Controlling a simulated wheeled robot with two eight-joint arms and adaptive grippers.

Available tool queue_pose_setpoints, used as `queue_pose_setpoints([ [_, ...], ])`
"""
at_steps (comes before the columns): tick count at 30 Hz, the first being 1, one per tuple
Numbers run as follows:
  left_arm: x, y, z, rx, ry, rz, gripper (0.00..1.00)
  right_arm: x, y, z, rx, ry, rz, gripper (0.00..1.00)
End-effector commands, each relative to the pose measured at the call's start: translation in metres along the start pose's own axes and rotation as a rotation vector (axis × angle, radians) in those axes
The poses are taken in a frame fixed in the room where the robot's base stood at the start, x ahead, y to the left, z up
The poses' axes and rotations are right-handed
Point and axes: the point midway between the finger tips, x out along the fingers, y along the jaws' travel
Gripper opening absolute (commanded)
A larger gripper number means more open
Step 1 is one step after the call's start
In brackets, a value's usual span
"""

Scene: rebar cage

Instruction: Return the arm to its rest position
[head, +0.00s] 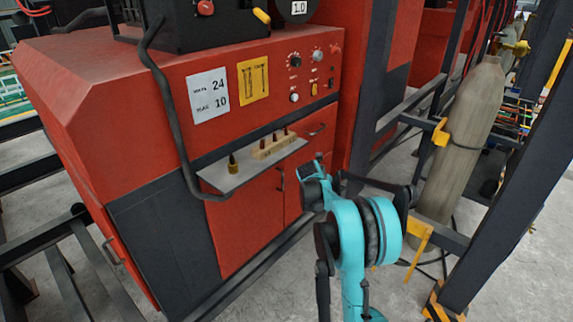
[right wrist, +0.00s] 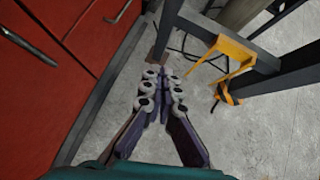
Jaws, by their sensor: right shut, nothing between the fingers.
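My right arm (head: 352,235) is teal and black and stands bent in front of the red machine at the lower middle of the head view. Its gripper's fingers cannot be made out clearly there. In the right wrist view my right gripper (right wrist: 162,82) is shut and empty, with its fingers together above the grey floor. It is apart from the red cabinet doors on the left. My left gripper is in neither view.
The red machine (head: 250,150) has a small shelf (head: 245,172) holding a wooden block (head: 272,148) with several small tips. A grey gas cylinder (head: 465,130) and dark frame posts (head: 510,170) stand on the right. A yellow bracket (right wrist: 228,58) is near the right gripper.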

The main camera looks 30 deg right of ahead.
Motion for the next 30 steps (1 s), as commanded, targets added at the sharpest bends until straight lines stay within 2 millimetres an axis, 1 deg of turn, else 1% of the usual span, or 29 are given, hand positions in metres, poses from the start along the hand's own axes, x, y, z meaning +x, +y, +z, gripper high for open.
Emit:
queue_pose_setpoints([
  [5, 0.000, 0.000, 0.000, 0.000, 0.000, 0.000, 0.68, -0.003, 0.000, 0.000, 0.007, 0.001, 0.002, 0.00],
  [8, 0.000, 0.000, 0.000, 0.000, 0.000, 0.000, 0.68, -0.020, 0.004, -0.003, 0.073, 0.008, 0.018, 0.00],
  [11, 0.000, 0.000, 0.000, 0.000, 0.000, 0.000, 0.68, -0.058, 0.012, -0.011, 0.232, 0.032, 0.051, 0.00],
  [12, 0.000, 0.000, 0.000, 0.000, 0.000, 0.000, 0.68, -0.079, 0.015, -0.017, 0.319, 0.049, 0.068, 0.00],
  [14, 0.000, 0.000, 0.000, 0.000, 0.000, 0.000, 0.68, -0.112, 0.019, -0.029, 0.467, 0.080, 0.092, 0.00],
  [15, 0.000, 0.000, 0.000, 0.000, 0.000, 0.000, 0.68, -0.134, 0.020, -0.038, 0.570, 0.103, 0.105, 0.00],
  [17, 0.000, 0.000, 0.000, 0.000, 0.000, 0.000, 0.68, -0.166, 0.021, -0.054, 0.723, 0.143, 0.123, 0.00],
  [18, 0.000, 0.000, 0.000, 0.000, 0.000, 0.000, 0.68, -0.186, 0.020, -0.065, 0.825, 0.172, 0.131, 0.00],
  [20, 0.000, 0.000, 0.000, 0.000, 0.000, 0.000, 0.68, -0.215, 0.018, -0.084, 0.977, 0.219, 0.138, 0.00],
  [21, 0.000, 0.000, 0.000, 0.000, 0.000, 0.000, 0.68, -0.234, 0.015, -0.098, 1.077, 0.252, 0.140, 0.00],
  [23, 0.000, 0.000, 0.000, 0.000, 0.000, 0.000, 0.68, -0.260, 0.010, -0.119, 1.228, 0.304, 0.135, 0.00],
  [24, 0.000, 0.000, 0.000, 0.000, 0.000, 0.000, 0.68, -0.276, 0.006, -0.134, 1.327, 0.341, 0.129, 0.00],
  [26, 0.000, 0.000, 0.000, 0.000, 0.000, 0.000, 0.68, -0.297, -0.001, -0.158, 1.474, 0.397, 0.112, 0.00],
  [27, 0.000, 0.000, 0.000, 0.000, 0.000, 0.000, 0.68, -0.311, -0.006, -0.174, 1.572, 0.437, 0.096, 0.00],
  [29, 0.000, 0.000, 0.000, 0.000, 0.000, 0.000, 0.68, -0.329, -0.014, -0.200, 1.716, 0.496, 0.065, 0.00],
  [30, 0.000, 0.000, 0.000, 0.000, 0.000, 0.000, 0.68, -0.339, -0.020, -0.216, 1.808, 0.534, 0.039, 0.00],
])
